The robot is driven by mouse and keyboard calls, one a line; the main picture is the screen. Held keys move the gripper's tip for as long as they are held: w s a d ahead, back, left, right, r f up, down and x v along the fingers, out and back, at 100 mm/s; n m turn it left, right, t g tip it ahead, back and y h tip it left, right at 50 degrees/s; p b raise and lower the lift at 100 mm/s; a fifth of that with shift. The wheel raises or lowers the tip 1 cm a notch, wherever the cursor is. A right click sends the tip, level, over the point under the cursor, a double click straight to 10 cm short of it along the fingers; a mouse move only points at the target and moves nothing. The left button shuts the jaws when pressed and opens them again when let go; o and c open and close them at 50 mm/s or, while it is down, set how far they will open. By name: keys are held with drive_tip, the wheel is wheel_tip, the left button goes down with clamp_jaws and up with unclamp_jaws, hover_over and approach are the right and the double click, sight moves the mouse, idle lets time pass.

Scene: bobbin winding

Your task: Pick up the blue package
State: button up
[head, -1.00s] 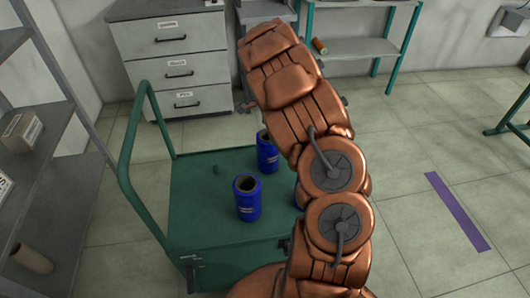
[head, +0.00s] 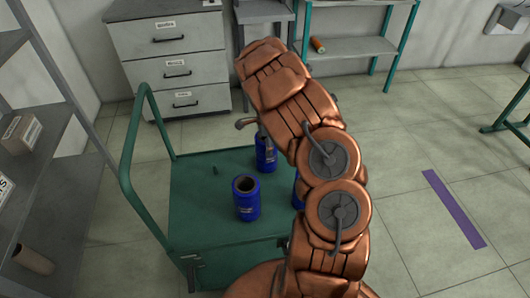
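Several blue cylindrical packages with hollow tops stand upright on the green cart (head: 195,215). The nearest blue package (head: 247,200) is in full view. A second blue package (head: 265,158) stands behind it, partly covered by my gripper. A third blue package (head: 296,190) is mostly hidden behind my copper arm. My gripper (head: 255,139) is at the far side of the cart, at the top of the second package. Its grey fingers are spread apart, one out to the left and one in front of that package. I cannot tell whether it touches the package.
The cart's green handle (head: 128,150) rises at its left. A grey shelf rack (head: 45,140) with boxes stands at the left. A drawer cabinet (head: 170,60) and a green-framed shelf (head: 350,47) stand at the back. The floor at right is clear around a purple strip (head: 453,208).

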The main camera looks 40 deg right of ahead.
drive_tip(key=c, duration=0.8)
drive_tip(key=shift+r, duration=0.1)
